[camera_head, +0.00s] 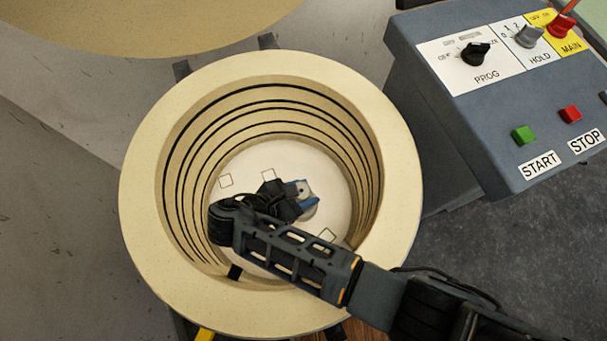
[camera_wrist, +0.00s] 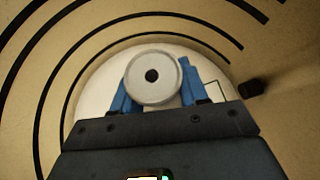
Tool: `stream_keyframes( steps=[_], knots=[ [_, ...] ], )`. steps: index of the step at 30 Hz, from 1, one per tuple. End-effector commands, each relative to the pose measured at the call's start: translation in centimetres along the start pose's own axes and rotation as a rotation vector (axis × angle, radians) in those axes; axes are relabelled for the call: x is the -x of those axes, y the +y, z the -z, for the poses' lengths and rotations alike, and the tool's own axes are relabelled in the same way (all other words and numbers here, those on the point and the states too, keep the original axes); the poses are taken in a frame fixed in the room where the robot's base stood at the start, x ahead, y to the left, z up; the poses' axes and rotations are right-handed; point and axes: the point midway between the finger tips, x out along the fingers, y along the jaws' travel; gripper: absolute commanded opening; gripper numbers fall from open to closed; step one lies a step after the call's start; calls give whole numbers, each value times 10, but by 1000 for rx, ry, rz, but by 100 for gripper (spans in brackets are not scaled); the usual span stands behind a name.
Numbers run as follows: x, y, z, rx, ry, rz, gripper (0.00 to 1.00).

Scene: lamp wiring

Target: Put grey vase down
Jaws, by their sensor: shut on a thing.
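The grey vase (camera_head: 306,188) is inside the round cream kiln (camera_head: 145,190), low over its pale floor. In the wrist view the vase (camera_wrist: 152,66) shows its round rim and dark central opening facing the camera. My gripper (camera_head: 301,196) reaches down into the kiln and is shut on the vase, with a blue finger on either side; the gripper also shows in the wrist view (camera_wrist: 155,88). I cannot tell whether the vase's base touches the floor. A green outlined square (camera_head: 327,236) lies on the kiln floor, to the lower right of the vase.
Two dark outlined squares, one on the left (camera_head: 226,181) and one near the middle (camera_head: 268,175), are bare on the floor. The ringed kiln wall surrounds my gripper. A control box (camera_head: 490,110) with knobs and START and STOP buttons stands at right.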

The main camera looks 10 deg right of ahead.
Motion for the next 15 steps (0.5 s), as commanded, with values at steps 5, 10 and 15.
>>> stream_keyframes(
  steps=[5,10,15],
  knots=[
    [-12,1,16,4,-3,-1,0],
    [-19,0,23,1,-1,0,0],
    [-20,0,24,-1,-1,0,0]
  ],
)
